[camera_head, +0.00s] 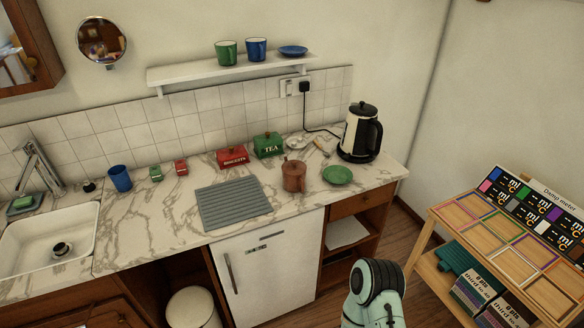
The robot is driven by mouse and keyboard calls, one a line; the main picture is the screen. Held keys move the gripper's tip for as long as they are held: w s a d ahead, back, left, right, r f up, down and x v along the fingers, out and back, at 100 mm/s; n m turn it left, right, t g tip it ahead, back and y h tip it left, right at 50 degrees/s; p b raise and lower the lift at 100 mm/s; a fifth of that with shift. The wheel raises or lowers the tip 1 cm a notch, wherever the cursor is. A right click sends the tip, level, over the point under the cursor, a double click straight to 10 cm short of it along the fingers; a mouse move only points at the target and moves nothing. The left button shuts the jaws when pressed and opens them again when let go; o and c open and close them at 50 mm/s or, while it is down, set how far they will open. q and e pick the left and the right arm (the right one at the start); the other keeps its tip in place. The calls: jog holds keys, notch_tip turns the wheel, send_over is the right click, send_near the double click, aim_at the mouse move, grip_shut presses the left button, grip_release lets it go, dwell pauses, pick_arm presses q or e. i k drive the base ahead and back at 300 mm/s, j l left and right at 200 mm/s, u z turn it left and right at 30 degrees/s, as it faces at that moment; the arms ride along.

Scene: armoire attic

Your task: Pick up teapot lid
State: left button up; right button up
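A small reddish-brown teapot (293,180) stands upright on the marble counter, to the right of the grey ridged mat. Its lid (293,164) appears to sit on top, in the same brown; the seam between the two is too small to make out. Neither of my grippers shows. Only a pale teal and black link of one of my arms rises at the bottom, in front of the counter and well apart from the teapot.
On the counter (150,240), a green plate (337,175) lies right of the teapot. A kettle (360,132) stands behind the plate. A green tea tin (268,145) and red biscuit tin (232,157) stand behind. The grey mat (234,203) is bare. A wooden shelf unit (432,225) stands right.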

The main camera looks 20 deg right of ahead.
aim_at(292, 168)
jog(key=i+l+u, duration=0.1)
jog(key=l, duration=0.3)
jog(key=i+l+u, duration=0.1)
jog(key=l, duration=0.35)
jog(key=i+l+u, duration=0.1)
jog(key=l, duration=0.35)
